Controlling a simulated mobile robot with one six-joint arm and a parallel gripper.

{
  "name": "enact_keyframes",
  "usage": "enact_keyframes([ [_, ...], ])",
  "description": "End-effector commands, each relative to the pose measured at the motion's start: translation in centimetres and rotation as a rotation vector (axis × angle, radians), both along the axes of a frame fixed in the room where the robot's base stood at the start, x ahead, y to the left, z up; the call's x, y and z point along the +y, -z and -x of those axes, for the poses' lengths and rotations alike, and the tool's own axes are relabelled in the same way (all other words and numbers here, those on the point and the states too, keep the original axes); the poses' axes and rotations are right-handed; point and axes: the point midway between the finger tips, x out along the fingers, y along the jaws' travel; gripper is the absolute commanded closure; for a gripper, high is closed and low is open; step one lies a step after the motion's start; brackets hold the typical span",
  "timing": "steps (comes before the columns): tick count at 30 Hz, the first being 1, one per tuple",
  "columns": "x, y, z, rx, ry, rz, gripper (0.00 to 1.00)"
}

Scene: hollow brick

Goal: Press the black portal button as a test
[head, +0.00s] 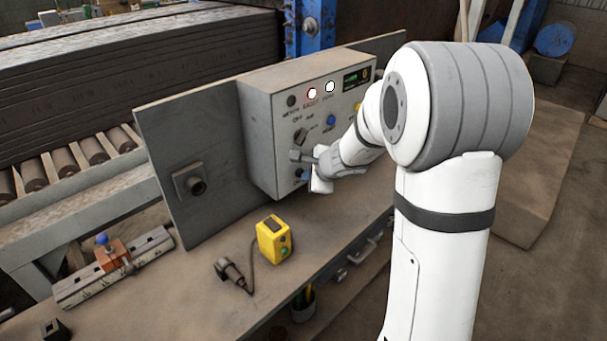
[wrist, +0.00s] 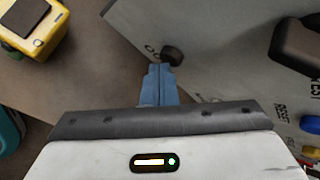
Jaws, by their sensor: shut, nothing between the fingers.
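A round black button (wrist: 172,55) sits on the grey control panel, low near its edge in the wrist view. I take it for the portal button, but its label is only partly readable. My gripper (wrist: 158,68) has its narrow blue fingers shut together and empty. Their tips are right beside the black button, just below and left of it in the wrist view; I cannot tell whether they touch. In the head view my gripper (head: 303,174) is at the lower front of the control box (head: 258,140), and the black button is hidden there.
The panel also carries a blue button (head: 331,120), a dark rotary selector (head: 301,136), lamps and a small display (head: 356,77). A yellow box (head: 274,240) and a dark plug (head: 232,273) with a cable lie on the bench, left of my gripper.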

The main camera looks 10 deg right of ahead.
Motion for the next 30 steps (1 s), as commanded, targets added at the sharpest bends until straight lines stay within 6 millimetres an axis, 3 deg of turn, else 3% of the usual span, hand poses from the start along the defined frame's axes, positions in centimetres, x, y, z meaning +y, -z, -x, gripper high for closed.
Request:
enact_keyframes([
  [17,-0.8,0.0,1.1,0.000,0.001,-0.001,1.00],
  [30,-3.2,0.1,4.4,-0.001,0.003,-0.001,1.00],
])
